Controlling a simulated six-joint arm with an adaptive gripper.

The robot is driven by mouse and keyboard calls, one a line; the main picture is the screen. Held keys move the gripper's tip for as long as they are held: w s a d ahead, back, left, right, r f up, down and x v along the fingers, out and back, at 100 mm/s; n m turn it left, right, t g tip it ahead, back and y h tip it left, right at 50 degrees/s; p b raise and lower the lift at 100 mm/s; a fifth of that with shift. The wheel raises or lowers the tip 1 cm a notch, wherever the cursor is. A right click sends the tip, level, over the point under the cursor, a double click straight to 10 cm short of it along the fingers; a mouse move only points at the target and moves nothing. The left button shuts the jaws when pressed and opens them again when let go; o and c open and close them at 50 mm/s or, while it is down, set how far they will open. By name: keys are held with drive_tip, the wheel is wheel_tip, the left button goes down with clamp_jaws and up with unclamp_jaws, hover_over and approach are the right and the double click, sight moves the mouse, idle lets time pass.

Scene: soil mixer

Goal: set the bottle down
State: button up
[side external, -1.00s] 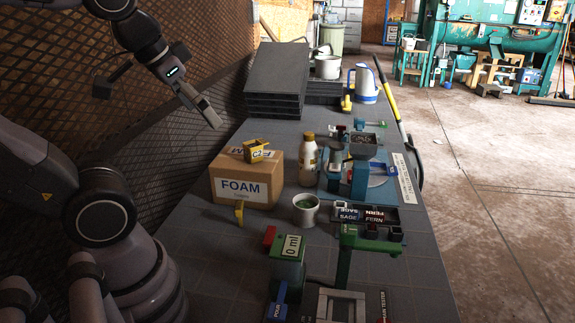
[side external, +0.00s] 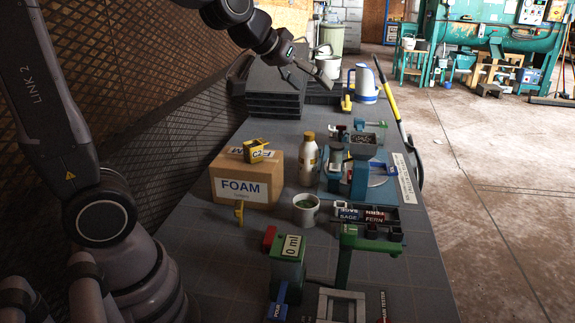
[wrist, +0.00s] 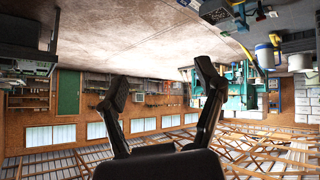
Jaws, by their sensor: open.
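A cream bottle (side external: 307,168) with a brown cap stands upright on the table, just right of the cardboard box marked FOAM. My gripper (side external: 325,78) is up over the far part of the table, beyond and above the bottle and clearly apart from it. In the wrist view my gripper (wrist: 162,80) has its two fingers spread with nothing between them. That view looks out across the room, and I cannot make out the bottle in it.
The FOAM box (side external: 243,190) carries a small yellow container (side external: 256,151). A white cup (side external: 305,209) stands in front of the bottle. A blue mixer device (side external: 360,178) is close on its right. Dark stacked slabs (side external: 274,104) lie behind. Bare table shows at front left.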

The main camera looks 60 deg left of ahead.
drive_tip(key=w+a+f+n+t+y, duration=0.1)
drive_tip(key=w+f, duration=0.1)
drive_tip(key=w, duration=0.4)
drive_tip(key=w+a+f+n+t+y, duration=0.1)
drive_tip(key=w+a+f, duration=0.1)
drive_tip(key=w, duration=0.3)
drive_tip(key=n+g+y, duration=0.2)
drive_tip(key=n+y, duration=0.5)
drive_tip(key=y, duration=0.6)
approach(310, 137)
drive_tip(key=shift+y, duration=0.3)
drive_tip(key=x, duration=0.3)
drive_tip(key=f+x, duration=0.1)
drive_tip(key=x, duration=0.2)
drive_tip(key=shift+w+f, duration=0.1)
drive_tip(key=shift+f, duration=0.05)
drive_tip(key=x, duration=0.5)
drive_tip(key=shift+w+a+r, duration=0.15)
drive_tip(key=shift+a+r, duration=0.1)
drive_tip(key=shift+r, duration=0.05)
drive_tip(key=c, duration=1.2)
drive_tip(key=shift+r, duration=0.15)
clamp_jaws()
